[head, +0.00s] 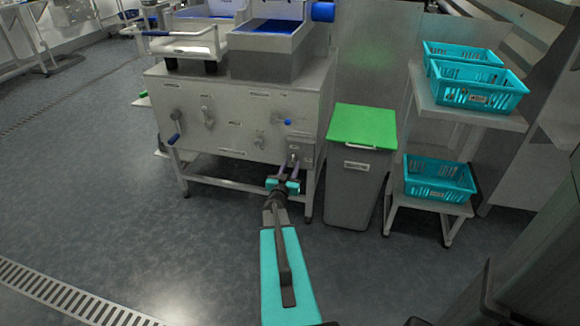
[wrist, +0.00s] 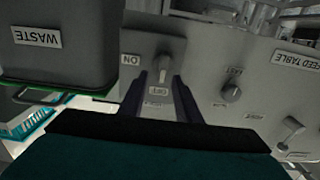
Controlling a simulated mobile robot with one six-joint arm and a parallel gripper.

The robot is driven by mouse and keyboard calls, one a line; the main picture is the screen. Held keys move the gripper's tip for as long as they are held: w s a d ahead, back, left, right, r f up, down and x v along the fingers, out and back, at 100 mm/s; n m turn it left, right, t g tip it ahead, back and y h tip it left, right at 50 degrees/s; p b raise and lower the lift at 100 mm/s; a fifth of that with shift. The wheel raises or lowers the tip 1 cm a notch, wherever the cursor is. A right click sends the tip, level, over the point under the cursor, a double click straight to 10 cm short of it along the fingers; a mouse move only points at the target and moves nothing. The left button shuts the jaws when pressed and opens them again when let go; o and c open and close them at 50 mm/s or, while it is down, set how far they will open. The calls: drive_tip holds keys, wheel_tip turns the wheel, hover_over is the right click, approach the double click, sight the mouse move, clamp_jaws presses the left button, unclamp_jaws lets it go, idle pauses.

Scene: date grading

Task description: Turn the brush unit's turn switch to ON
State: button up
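The brush unit's turn switch (wrist: 164,69) is a small grey knob on a raised plate in the wrist view, which shows the panel upside down. Its grip lies toward the OFF label (wrist: 159,91); the ON label (wrist: 130,60) is at the left. In the head view the switch plate (head: 300,147) is at the lower right of the steel machine's front. My gripper (wrist: 160,82) is open, with one dark finger on each side of the knob. I cannot tell if the fingers touch it. In the head view my gripper (head: 288,172) reaches the panel.
A grey waste bin (head: 352,185) with a green lid stands close right of the switch. A rack (head: 463,116) with turquoise crates is beyond it. A speed knob (wrist: 232,91) and a lever (wrist: 291,133) share the panel. The floor at the left is clear.

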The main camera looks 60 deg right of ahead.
sight(293, 160)
drive_tip(key=shift+x, duration=1.15)
